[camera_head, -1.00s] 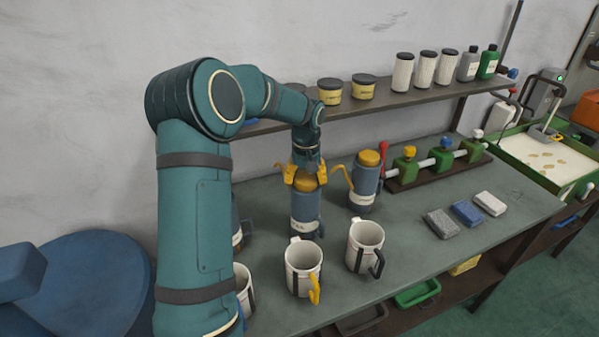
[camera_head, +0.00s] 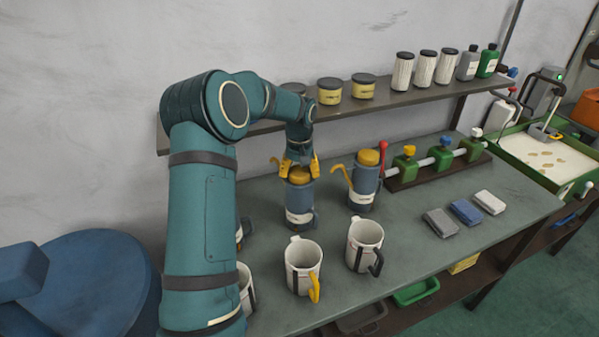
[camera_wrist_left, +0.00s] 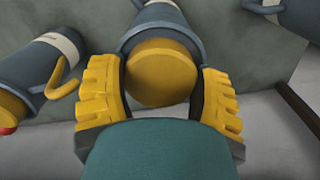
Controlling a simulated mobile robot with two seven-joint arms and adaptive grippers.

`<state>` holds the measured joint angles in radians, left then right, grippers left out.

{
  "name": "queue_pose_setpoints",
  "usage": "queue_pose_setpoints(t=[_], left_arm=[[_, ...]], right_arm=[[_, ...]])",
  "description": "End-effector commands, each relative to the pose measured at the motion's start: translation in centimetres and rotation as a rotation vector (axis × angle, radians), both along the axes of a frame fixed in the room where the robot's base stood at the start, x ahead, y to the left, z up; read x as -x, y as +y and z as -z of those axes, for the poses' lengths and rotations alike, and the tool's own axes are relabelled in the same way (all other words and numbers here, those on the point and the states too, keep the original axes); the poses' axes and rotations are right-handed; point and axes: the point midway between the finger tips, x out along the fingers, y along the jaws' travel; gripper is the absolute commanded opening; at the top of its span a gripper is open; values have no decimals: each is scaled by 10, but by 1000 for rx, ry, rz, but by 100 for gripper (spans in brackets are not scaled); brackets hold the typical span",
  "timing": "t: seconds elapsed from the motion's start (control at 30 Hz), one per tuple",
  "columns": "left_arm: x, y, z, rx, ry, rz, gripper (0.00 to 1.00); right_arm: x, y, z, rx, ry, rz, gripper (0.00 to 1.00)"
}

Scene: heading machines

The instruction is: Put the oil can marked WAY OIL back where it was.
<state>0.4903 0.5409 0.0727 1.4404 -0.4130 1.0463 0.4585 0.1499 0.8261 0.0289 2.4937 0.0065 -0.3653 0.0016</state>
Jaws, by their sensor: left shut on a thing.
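My left gripper (camera_head: 299,170) is shut on a blue-grey oil can (camera_head: 300,203) with a yellow cap, a yellow spout and a pale label. I cannot read its label, nor tell whether its base touches the bench. In the left wrist view the yellow fingers (camera_wrist_left: 160,95) sit on both sides of the can's cap (camera_wrist_left: 162,73). A similar oil can (camera_head: 364,188) stands upright on the bench to the right. Another can (camera_head: 240,232) is mostly hidden behind my left arm. My right gripper is out of view.
White mugs (camera_head: 303,266) (camera_head: 364,245) stand in front of the cans on the bench (camera_head: 420,275). A shelf (camera_head: 400,98) with tins and bottles runs behind.

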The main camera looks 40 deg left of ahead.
Motion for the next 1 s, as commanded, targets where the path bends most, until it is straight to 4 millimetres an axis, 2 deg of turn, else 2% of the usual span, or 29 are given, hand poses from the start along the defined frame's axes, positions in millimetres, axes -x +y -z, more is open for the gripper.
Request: queue_pose_setpoints(t=[0.2, 0.23, 0.3, 0.6, 0.73, 0.87, 1.0], left_arm=[[-1, 0, 1, -1, -2, 0, 23], [0, 0, 2, 0, 0, 0, 72], [0, 0, 2, 0, 0, 0, 96], [0, 0, 1, -1, -1, 0, 96], [0, 0, -6, -1, -2, 0, 96], [-1, 0, -26, -2, -4, -1, 96], [-1, 0, -55, -3, -5, 0, 96]], right_arm=[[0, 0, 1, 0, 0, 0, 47], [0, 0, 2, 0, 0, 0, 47], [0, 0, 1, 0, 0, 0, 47], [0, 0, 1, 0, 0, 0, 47], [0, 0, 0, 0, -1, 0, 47], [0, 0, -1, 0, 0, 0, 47], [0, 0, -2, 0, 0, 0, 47]])
